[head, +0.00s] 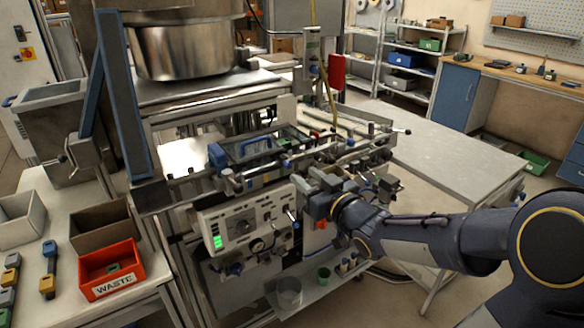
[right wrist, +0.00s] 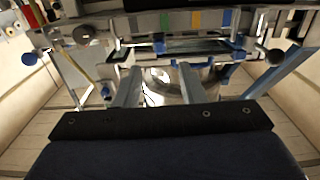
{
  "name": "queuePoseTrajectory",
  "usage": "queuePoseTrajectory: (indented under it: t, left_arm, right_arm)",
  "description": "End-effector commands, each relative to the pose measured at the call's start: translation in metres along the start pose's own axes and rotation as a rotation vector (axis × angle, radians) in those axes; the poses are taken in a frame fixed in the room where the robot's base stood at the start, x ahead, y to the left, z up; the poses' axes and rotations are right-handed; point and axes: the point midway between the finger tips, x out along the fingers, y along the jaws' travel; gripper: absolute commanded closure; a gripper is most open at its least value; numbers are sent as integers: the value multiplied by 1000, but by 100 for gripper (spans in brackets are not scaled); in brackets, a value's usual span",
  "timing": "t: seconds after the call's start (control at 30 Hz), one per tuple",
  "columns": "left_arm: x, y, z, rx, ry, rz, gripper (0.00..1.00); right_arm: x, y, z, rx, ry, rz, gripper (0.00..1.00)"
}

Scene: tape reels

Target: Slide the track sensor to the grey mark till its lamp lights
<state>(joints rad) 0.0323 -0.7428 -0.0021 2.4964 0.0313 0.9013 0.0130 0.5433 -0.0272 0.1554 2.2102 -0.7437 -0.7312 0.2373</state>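My right gripper (head: 318,197) is at the front of the machine, just right of the control panel. In the right wrist view its two fingers (right wrist: 160,85) stand apart, with a clear gap and nothing held between them. A rail (right wrist: 180,20) crosses the top of that view and carries orange, green and blue marks, with pale grey stretches beside them. Below it, beyond the fingertips, is a dark bar with blue fittings (right wrist: 160,46). I cannot tell for sure which fitting is the track sensor, and I see no lit lamp on one. My left gripper is not in view.
The control panel (head: 243,226) has a lit green display (head: 217,241). A red waste bin (head: 112,272) stands on the left bench. A large metal bowl (head: 188,50) is above the machine. A grey table (head: 450,150) with a bare top stands to the right.

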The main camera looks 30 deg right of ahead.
Motion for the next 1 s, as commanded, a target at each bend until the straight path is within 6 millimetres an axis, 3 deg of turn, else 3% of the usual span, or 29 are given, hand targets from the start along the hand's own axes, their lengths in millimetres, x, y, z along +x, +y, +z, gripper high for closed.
queuePoseTrajectory:
  t: [0.2, 0.4, 0.77, 1.0]
  left_arm:
    - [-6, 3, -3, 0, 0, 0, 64]
    - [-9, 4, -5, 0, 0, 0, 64]
    - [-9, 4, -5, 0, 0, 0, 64]
    - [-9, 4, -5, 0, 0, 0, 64]
  right_arm:
    - [37, -1, -1, 6, -2, -3, 64]
    - [61, 0, -1, 6, -2, -1, 64]
    - [67, 0, 0, 5, -2, 1, 64]
    - [66, 0, 0, 5, -2, 1, 95]
